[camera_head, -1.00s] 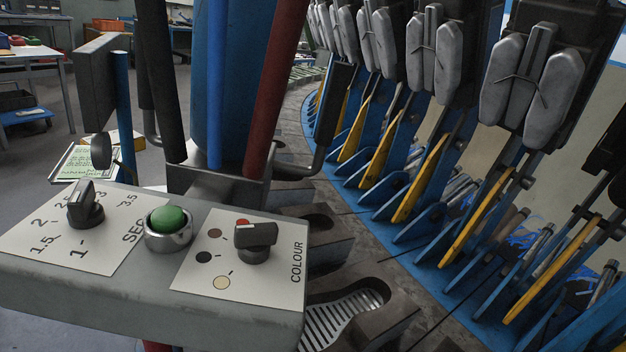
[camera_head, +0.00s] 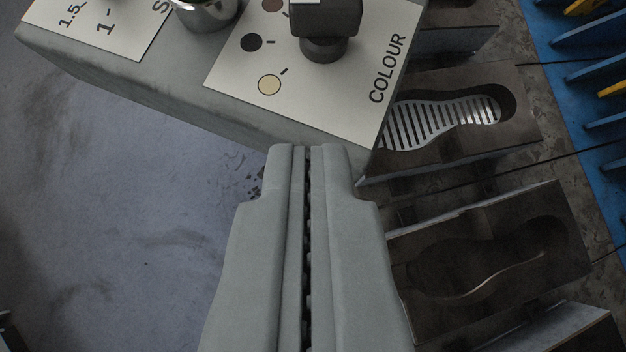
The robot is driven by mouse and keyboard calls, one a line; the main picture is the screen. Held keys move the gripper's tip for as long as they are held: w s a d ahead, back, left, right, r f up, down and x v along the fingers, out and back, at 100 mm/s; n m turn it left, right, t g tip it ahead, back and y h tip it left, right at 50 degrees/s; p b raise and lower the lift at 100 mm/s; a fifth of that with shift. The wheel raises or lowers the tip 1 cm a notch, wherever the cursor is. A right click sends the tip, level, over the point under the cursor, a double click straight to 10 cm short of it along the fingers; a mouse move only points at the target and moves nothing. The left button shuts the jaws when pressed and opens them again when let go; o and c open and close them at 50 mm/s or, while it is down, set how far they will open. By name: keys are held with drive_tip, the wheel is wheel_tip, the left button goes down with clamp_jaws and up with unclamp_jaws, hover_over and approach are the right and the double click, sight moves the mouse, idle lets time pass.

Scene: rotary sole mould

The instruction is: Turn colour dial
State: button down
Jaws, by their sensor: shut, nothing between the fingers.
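The colour dial (camera_head: 325,38) is a dark knob on a white plate (camera_head: 340,92) marked COLOUR, at the top of the view and partly cut off by its edge. Dark, brown and cream colour dots show to its left and below it. The plate lies on a grey control box (camera_head: 175,100). My gripper (camera_head: 308,148) is shut and empty. Its fingertips appear just below the box's front edge, below the dial in the picture and apart from it.
Part of the steel ring of the push button (camera_head: 205,12) and the seconds plate (camera_head: 95,22) show at top left. Sole moulds (camera_head: 450,120) stand close on the right, with the blue machine frame (camera_head: 570,70) beyond. Bare floor (camera_head: 120,210) lies at left.

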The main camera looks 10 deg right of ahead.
sight(292, 4)
drive_tip(key=w+f, duration=0.2)
drive_tip(key=w, duration=0.3)
drive_tip(key=shift+w+d+f, duration=0.15)
drive_tip(key=shift+w+f, duration=0.1)
drive_tip(key=shift+f, duration=0.15)
drive_tip(key=shift+w, duration=0.7)
drive_tip(key=shift+w+m+h, duration=0.3)
drive_tip(key=shift+m+h, duration=0.1)
drive_tip(key=shift+m, duration=0.1)
drive_tip(key=shift+w+a+m, duration=0.15)
drive_tip(key=shift+a+m, duration=0.05)
drive_tip(key=shift+m, duration=0.1)
drive_tip(key=m+h, duration=0.1)
drive_tip(key=m+g+h, duration=0.1)
drive_tip(key=m, duration=0.1)
drive_tip(key=w+a+m+h, duration=0.1)
drive_tip(key=h, duration=0.1)
drive_tip(key=shift+m+g, duration=0.3)
drive_tip(key=shift+w+a, duration=0.15)
drive_tip(key=shift+w, duration=0.1)
drive_tip(key=shift+d, duration=0.2)
